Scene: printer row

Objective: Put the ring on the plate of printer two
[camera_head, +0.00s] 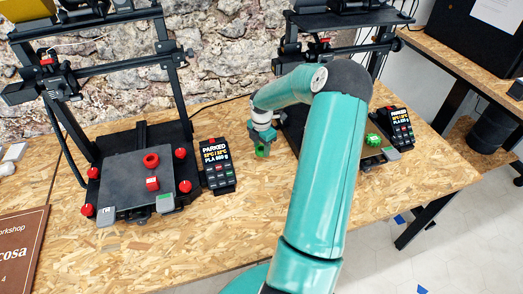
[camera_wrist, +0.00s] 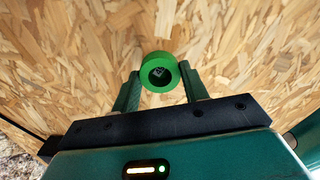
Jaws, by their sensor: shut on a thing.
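A green ring (camera_wrist: 158,57) sits between the two fingers of my gripper (camera_wrist: 160,84) in the wrist view. My gripper (camera_head: 261,142) is shut on it and holds the ring (camera_head: 262,152) in the gap between the two printers in the head view. The left printer's dark plate (camera_head: 128,184) bears a red ring (camera_head: 151,160) and a red block (camera_head: 152,184). I cannot tell which printer is number two.
A display reading PARKED (camera_head: 216,165) stands right of the left printer, and a similar display (camera_head: 398,128) stands by the right one. Red knobs (camera_head: 185,186) flank the left plate. The wooden table (camera_head: 190,235) is clear at the front. A brown sign (camera_head: 25,250) lies at left.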

